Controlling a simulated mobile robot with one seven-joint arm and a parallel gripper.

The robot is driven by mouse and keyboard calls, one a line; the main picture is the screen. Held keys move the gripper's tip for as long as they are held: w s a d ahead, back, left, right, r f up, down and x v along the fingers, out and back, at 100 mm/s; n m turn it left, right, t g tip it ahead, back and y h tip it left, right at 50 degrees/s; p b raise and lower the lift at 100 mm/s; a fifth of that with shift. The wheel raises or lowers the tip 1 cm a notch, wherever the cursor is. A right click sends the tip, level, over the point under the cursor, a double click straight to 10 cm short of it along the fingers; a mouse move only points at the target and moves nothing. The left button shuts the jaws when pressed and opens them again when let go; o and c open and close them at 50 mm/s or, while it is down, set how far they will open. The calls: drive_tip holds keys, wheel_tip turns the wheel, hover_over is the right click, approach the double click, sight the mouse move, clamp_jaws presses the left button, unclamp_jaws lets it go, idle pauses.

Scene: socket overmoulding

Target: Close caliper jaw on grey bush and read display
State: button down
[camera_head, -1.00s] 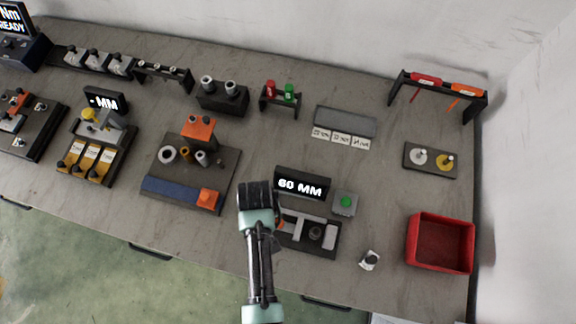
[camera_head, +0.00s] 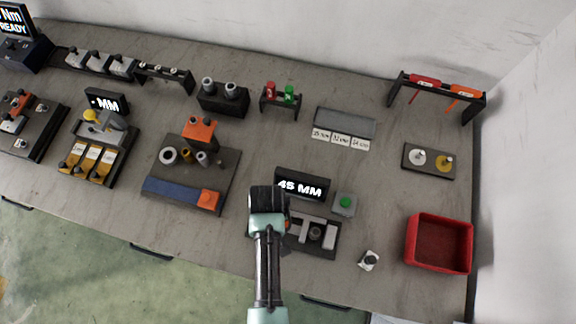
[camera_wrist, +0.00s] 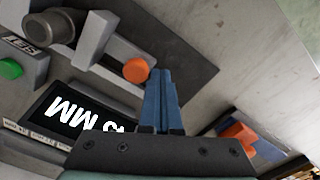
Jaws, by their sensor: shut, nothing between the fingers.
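The caliper fixture (camera_head: 312,248) is a dark base with pale jaws. Its black display (camera_head: 302,185) reads 45 MM; part of it shows upside down in the wrist view (camera_wrist: 78,112). The grey bush (camera_wrist: 62,27) stands between the fixed jaw and the pale sliding jaw (camera_wrist: 93,40); I cannot tell whether the sliding jaw touches it. An orange knob (camera_wrist: 137,71) sits at the end of the sliding part. My gripper (camera_wrist: 160,78) is shut and empty, its blue fingertips right beside the knob. In the head view my gripper (camera_head: 268,200) hides the knob.
A green button block (camera_head: 345,204) stands right of the display. A small clamp-like part (camera_head: 369,260) and a red bin (camera_head: 412,240) are farther right. White label cards (camera_head: 340,138) lie behind. An orange-and-blue fixture (camera_head: 180,190) is to the left. Bare table lies between.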

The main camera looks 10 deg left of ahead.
drive_tip(key=shift+s+d, duration=0.1)
drive_tip(key=shift+d, duration=1.05)
idle(0.5)
drive_tip(key=shift+a+p, duration=0.2)
drive_tip(key=shift+p, duration=0.15)
drive_tip(key=shift+a, duration=0.35)
drive_tip(key=shift+a+r, duration=0.1)
drive_tip(key=shift+r, duration=0.05)
wheel_tip(320, 180, up, 8)
drive_tip(key=p, duration=0.8)
drive_tip(key=shift+a, duration=0.1)
